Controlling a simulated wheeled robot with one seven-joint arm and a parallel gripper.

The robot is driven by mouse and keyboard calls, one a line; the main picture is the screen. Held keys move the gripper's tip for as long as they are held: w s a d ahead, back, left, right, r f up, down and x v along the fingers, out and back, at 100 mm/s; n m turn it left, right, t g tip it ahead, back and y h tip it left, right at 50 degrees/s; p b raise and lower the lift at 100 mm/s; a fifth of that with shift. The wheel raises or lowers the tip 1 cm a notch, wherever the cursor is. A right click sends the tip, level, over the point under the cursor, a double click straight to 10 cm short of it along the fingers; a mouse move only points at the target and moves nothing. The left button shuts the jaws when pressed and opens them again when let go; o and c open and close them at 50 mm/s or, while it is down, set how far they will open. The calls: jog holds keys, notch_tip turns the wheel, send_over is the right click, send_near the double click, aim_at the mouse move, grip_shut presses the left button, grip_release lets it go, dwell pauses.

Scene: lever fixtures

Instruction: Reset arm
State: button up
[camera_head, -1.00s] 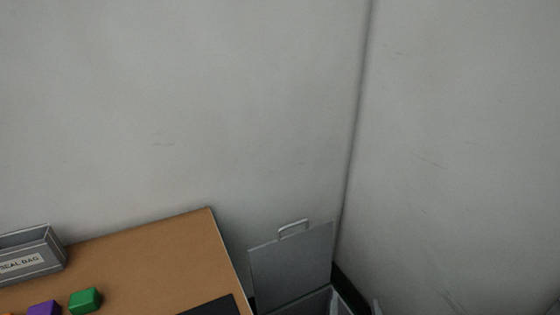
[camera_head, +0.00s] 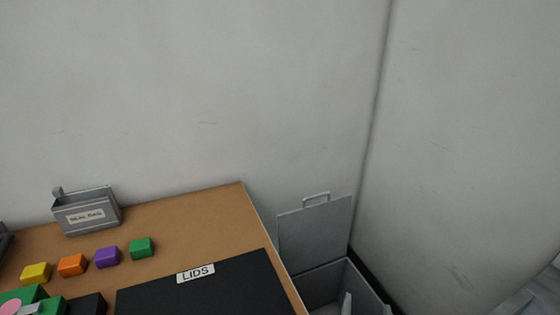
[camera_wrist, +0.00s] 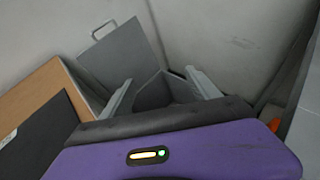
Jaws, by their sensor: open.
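My gripper (camera_wrist: 158,78) shows in the wrist view with its two grey fingers spread apart and nothing between them. Its fingers point toward the open grey box on the floor. In the head view, what look like the fingertips of my gripper (camera_head: 367,302) show at the bottom edge, in front of the box. The rest of my arm is out of the head view.
A brown table (camera_head: 200,212) holds a grey seal bag holder (camera_head: 88,222), several coloured blocks and a black mat labelled LIDS (camera_head: 215,285). Right of it stands the grey box with its handled lid (camera_head: 315,235) raised, near the wall corner.

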jog(key=a+r+m+t+y, duration=0.25)
jog(key=a+r+m, duration=0.2)
jog(key=m, duration=0.35)
jog(key=s+r+m+t+y, duration=0.1)
jog(key=s+m+y, duration=0.1)
jog(key=s+m, duration=0.7)
jog(key=s+d+m+g, duration=0.1)
jog(key=s+d+m, duration=0.1)
jog(key=s+m, duration=0.5)
jog(key=s+d+r+m, duration=0.1)
jog(key=s+d+m, duration=0.2)
jog(key=s, duration=1.6)
jog(key=m, duration=0.4)
jog(key=shift+d+r+m+g, duration=0.15)
jog(key=shift+r+m+g, duration=0.1)
jog(key=shift+m+g, duration=0.1)
jog(key=shift+h, duration=0.25)
